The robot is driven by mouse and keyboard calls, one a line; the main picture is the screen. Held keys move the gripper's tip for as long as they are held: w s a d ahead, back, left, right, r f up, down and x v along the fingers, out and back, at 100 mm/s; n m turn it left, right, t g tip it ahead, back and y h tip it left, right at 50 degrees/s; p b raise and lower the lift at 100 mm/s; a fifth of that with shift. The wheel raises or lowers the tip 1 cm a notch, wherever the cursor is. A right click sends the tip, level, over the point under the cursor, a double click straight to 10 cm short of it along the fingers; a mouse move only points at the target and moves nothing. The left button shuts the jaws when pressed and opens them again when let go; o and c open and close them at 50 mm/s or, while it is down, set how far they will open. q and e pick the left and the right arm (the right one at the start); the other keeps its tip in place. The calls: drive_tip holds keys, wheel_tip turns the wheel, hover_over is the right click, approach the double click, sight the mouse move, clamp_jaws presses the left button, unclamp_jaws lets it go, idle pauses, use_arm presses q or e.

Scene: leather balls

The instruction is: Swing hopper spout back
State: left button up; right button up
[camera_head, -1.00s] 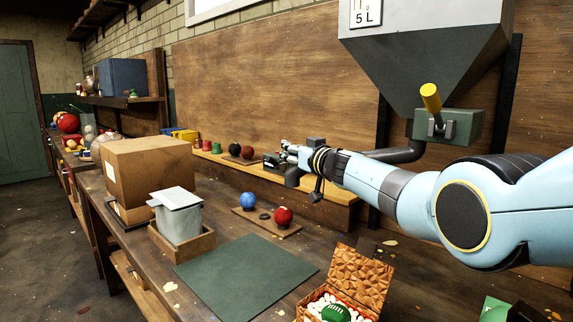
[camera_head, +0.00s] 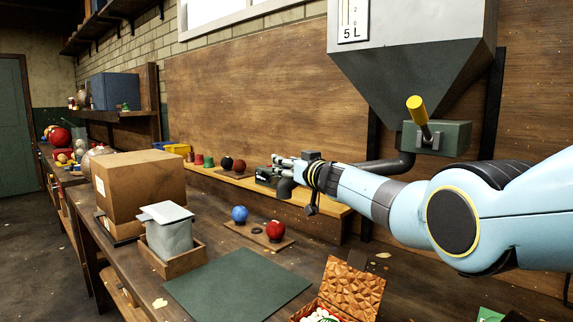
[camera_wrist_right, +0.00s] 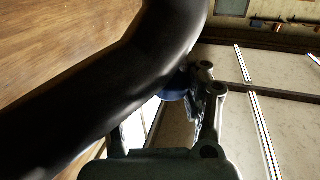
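The grey hopper (camera_head: 415,70) hangs at the upper right with a 5 L label on its front. Below it is a green valve box (camera_head: 448,138) with a yellow-handled lever (camera_head: 417,107). The dark spout (camera_head: 385,165) runs left from under the box and ends in a downturned elbow (camera_head: 286,188). My right gripper (camera_head: 283,165) is at that outer end. In the right wrist view the black spout (camera_wrist_right: 105,90) crosses close in front and partly hides the gripper (camera_wrist_right: 165,125). The fingers stand apart; whether they touch the spout is unclear. My left gripper is out of view.
A wooden ledge (camera_head: 325,206) runs along the wall behind the gripper. On the bench are a cardboard box (camera_head: 140,190), a lidded grey bin (camera_head: 170,238), blue (camera_head: 239,214) and red (camera_head: 275,230) balls, a bare green mat (camera_head: 238,285) and an open patterned box (camera_head: 352,290).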

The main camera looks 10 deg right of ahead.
drive_tip(key=shift+s+d+f, duration=0.1)
drive_tip(key=shift+s+f, duration=0.05)
drive_tip(key=shift+s, duration=0.8)
drive_tip(key=shift+o, duration=0.7)
drive_tip(key=v, duration=0.6)
drive_tip(key=shift+s+a, duration=0.25)
drive_tip(key=shift+a, duration=0.1)
drive_tip(key=s+d, duration=0.3)
drive_tip(key=shift+s, duration=0.1)
drive_tip(key=shift+c, duration=0.7)
drive_tip(key=s+d+p, duration=0.6)
drive_tip(key=s+p, duration=0.2)
drive_tip(key=s, duration=0.2)
drive_tip(key=shift+s+d+r, duration=0.2)
drive_tip(key=shift+d+r, duration=0.2)
